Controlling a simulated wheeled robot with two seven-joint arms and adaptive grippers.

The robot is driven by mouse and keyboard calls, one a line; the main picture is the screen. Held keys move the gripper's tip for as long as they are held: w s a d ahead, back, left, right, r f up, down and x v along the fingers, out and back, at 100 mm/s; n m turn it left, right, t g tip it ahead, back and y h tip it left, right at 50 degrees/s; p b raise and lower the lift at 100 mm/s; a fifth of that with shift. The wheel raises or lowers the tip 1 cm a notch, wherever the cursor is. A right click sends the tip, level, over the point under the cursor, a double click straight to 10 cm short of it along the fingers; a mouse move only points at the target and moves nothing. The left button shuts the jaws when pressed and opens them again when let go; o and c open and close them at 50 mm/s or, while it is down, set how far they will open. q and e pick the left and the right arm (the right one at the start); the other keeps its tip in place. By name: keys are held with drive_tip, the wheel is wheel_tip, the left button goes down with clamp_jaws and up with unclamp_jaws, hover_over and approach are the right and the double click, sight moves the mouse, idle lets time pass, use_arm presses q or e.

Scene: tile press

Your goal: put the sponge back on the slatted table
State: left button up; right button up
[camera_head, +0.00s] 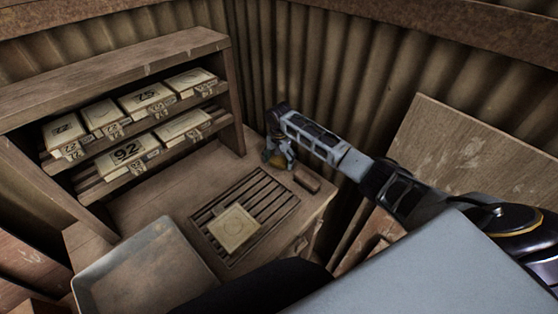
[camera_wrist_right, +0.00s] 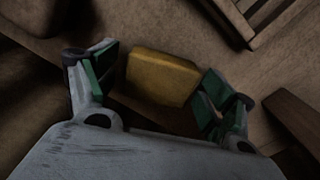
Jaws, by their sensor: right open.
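The yellow sponge (camera_wrist_right: 160,78) lies between the two spread fingers of my right gripper (camera_wrist_right: 158,92) in the right wrist view, with visible room at its sides. In the head view my right gripper (camera_head: 280,152) reaches down at the back right of the wooden table, and only a little of the sponge (camera_head: 284,163) shows under it. The slatted part of the table (camera_head: 272,196) lies in front and to the left of this gripper. Its slats (camera_wrist_right: 262,18) also show at the top right of the wrist view. My left gripper is out of view.
A pale square tile (camera_head: 233,228) lies on the slats. A brown block (camera_head: 307,179) sits close to the right gripper. A shelf (camera_head: 228,100) with numbered tiles stands at the left, and a grey tray (camera_head: 145,270) is in front. A corrugated wall is behind.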

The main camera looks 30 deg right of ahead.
sight(279, 159)
drive_tip(key=shift+r, duration=0.65)
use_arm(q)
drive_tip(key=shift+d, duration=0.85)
use_arm(e)
wheel_tip(279, 159, up, 11)
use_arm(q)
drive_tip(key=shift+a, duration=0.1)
